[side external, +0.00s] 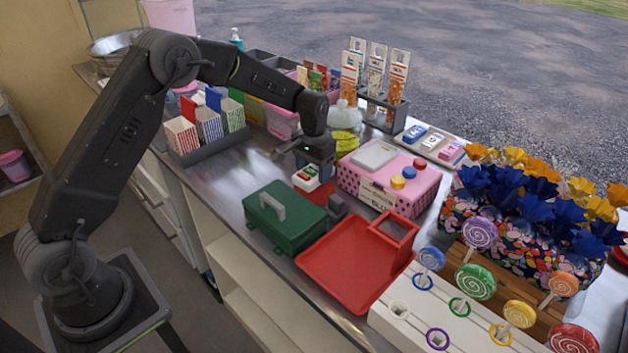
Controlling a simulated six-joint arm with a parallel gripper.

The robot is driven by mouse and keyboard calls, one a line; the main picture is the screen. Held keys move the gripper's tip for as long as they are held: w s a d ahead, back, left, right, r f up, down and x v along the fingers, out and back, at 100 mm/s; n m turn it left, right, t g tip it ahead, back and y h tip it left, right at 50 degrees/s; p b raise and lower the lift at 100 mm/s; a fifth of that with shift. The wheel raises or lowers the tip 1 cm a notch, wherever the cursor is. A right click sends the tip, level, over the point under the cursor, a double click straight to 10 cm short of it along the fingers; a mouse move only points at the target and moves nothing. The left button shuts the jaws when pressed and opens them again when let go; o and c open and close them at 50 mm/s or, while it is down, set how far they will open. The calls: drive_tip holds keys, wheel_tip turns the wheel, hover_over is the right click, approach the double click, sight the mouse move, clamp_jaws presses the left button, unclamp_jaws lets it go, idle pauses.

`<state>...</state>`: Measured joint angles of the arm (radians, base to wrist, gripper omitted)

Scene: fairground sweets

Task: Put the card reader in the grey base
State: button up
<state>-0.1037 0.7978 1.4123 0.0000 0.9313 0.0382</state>
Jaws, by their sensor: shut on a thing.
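The card reader (306,179) is a small white block with red and green marks on top. My gripper (308,166) points down over the counter and is shut on it. The reader is tilted in this view; whether it touches what is below cannot be told. A small dark grey block (337,206), which looks like the grey base, stands just below and right of the reader, between the green box and the pink box. The reader is apart from this block. The jaws' contact with the reader is partly hidden by my wrist.
A green box with a handle (285,222) stands in front, with a red tray (350,265) to its right. A pink dotted box (415,190) is close to the right. Striped bags in a grey rack (200,150) stand left. Bare metal counter (225,185) lies left of the gripper.

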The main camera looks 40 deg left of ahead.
sight(314, 171)
drive_tip(key=shift+f, duration=1.8)
drive_tip(key=shift+f, duration=0.1)
drive_tip(key=o, duration=1)
drive_tip(key=shift+f, duration=0.1)
